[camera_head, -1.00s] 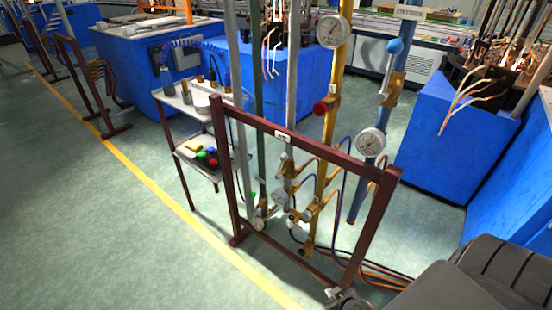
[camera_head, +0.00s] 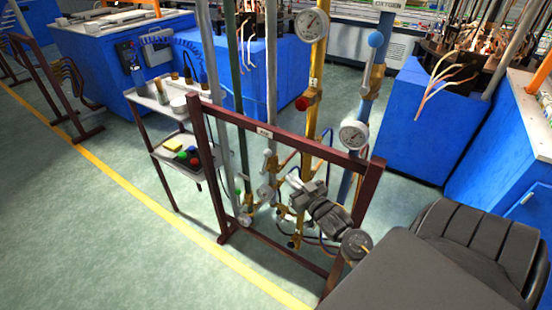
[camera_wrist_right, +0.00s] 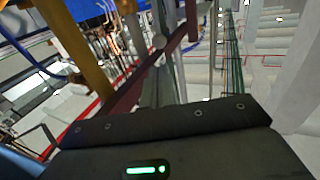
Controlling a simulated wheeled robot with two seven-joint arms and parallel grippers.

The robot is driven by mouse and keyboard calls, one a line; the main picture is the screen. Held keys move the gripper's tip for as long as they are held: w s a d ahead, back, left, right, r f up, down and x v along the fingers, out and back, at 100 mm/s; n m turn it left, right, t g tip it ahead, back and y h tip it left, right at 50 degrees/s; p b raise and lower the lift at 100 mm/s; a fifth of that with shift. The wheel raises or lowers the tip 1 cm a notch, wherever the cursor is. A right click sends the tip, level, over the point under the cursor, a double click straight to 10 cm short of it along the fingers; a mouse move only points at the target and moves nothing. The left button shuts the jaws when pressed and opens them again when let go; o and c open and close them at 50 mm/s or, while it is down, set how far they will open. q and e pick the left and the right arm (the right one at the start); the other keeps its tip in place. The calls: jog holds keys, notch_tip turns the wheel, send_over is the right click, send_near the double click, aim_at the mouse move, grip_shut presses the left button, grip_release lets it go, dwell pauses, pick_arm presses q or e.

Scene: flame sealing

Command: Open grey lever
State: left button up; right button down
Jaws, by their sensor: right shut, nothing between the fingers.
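The grey pipe (camera_head: 271,95) runs down behind the maroon frame (camera_head: 265,130). A small light grey valve part (camera_head: 267,162) sits on its lower part, just under the frame's top bar. Which piece is the grey lever is too small to tell for certain. My right gripper (camera_head: 291,183) is shut and empty. It reaches from the right to the lower valves, a little right of and below that grey part in the picture; contact cannot be told. The right wrist view shows the dark gripper body (camera_wrist_right: 165,145) with the maroon frame bar (camera_wrist_right: 150,75) beyond it. My left gripper is not in view.
Yellow (camera_head: 318,80) and blue (camera_head: 366,90) pipes with gauges stand close right of the grey one; a green pipe (camera_head: 240,100) is on its left. A trolley (camera_head: 165,152) stands to the left. The floor (camera_head: 90,220) at front left is clear.

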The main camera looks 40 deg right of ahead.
jog(key=p, duration=0.2)
send_near(265, 163)
jog(key=w+d+r, duration=0.1)
jog(key=w+r, duration=0.4)
jog(key=shift+d+f, duration=0.15)
jog(key=shift+d, duration=0.05)
